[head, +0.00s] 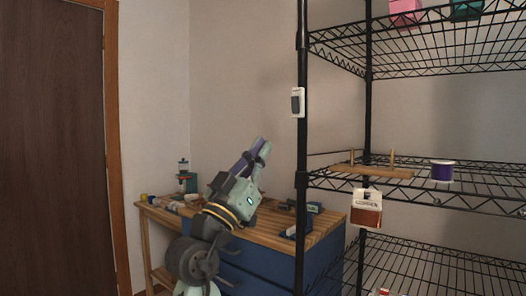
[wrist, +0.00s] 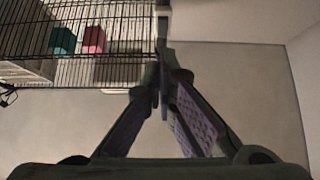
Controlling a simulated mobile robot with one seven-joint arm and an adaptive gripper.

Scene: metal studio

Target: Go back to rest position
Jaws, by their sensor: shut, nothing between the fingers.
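My gripper (head: 257,146) is raised above the wooden workbench (head: 278,231) in the head view, with its purple-padded fingers pointing up. In the wrist view the fingertips of my gripper (wrist: 160,88) meet, and nothing shows between them. The gripper is shut and touches no object. My arm rises from the bottom of the head view, in front of the bench.
A black wire shelf rack (head: 303,180) stands to the right. It bears a wooden peg board (head: 372,171), a purple spool (head: 442,170) and a pink box (head: 404,12). A brown door (head: 52,150) is at left.

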